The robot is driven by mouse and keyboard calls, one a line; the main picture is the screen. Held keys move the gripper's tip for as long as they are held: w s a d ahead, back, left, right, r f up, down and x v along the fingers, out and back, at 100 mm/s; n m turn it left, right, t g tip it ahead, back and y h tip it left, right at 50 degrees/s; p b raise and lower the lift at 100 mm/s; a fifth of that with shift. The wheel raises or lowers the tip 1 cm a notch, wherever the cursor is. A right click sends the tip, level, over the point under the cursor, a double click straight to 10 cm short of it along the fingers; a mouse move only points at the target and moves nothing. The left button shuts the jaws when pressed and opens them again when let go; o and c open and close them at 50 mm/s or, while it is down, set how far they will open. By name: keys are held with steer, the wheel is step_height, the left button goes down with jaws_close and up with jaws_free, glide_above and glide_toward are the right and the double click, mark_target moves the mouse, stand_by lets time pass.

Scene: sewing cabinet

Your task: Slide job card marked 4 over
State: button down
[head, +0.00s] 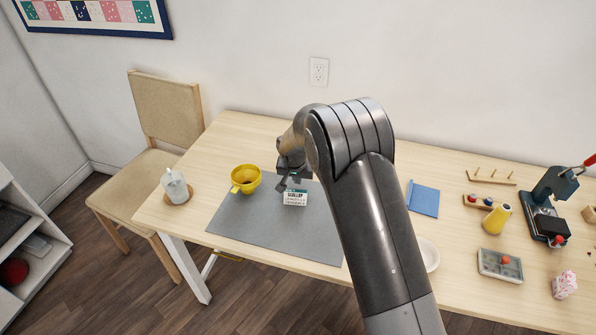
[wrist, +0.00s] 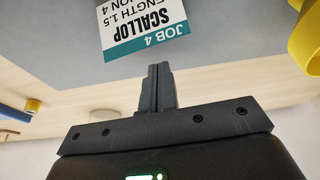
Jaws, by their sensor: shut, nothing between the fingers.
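The job card marked 4 (head: 295,197) lies on the grey mat (head: 240,222), near the mat's upper middle in the head view. In the wrist view the card (wrist: 145,28) reads "JOB 4 SCALLOP" on a teal band and white face, and it is cut off by the top edge. My gripper (head: 283,186) is just to the left of the card's upper edge in the head view. In the wrist view my gripper (wrist: 157,70) has its fingers together and empty, with the tips close to the card's teal edge. I cannot tell whether they touch it.
A yellow cup (head: 246,180) stands close by, left of my gripper. A white bottle on a coaster (head: 178,198) is farther left. A blue booklet (head: 423,199) and a white dish (head: 429,255) are right of my arm. The mat's front left is clear.

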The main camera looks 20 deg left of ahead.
mark_target(295, 190)
steer(key=shift+s+d, duration=0.15)
steer(key=shift+s, duration=1)
steer(key=shift+s+d, duration=0.1)
steer(key=shift+s, duration=1.15)
